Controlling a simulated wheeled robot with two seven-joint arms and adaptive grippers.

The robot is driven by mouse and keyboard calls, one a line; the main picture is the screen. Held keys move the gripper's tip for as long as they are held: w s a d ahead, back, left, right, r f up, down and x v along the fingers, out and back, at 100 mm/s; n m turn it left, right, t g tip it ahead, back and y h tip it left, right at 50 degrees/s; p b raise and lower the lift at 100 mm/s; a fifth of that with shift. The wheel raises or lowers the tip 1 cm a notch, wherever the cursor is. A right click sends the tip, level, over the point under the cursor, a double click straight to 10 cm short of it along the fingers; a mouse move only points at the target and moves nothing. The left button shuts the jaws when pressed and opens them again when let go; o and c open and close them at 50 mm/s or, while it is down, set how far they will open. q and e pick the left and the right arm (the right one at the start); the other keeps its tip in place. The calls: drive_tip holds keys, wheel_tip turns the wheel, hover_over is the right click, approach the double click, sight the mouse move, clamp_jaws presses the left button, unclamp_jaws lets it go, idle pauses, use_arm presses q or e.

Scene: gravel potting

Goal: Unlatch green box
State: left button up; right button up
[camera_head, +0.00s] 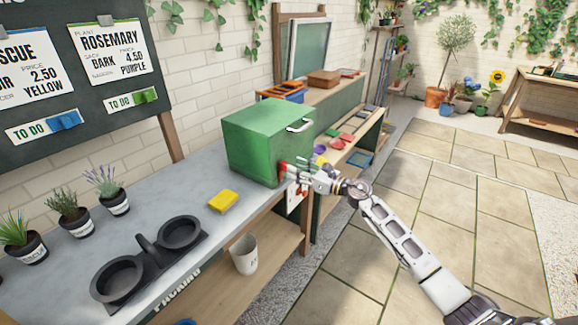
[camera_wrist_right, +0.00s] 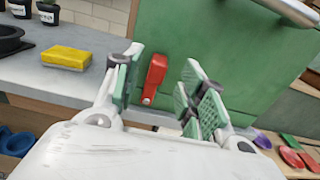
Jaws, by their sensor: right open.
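The green box (camera_head: 262,140) stands at the right end of the grey counter. It has a light bar handle (camera_head: 300,125) on its front, and the front looks closed. A red latch (camera_wrist_right: 154,78) sits low on the box front; in the head view the latch (camera_head: 284,168) is partly hidden by my right gripper. My right gripper (camera_wrist_right: 165,90) is open in front of the latch, with the latch between its two green-padded fingers in the picture. I cannot tell whether they touch it. My left gripper is not in view.
A yellow sponge-like block (camera_head: 223,200) lies on the counter left of the box. Black round holders (camera_head: 150,262) and potted plants (camera_head: 68,212) stand farther left. A white bucket (camera_head: 244,254) is on the shelf below. The paved floor to the right is clear.

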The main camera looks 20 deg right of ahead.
drive_tip(key=shift+x, duration=2)
clamp_jaws()
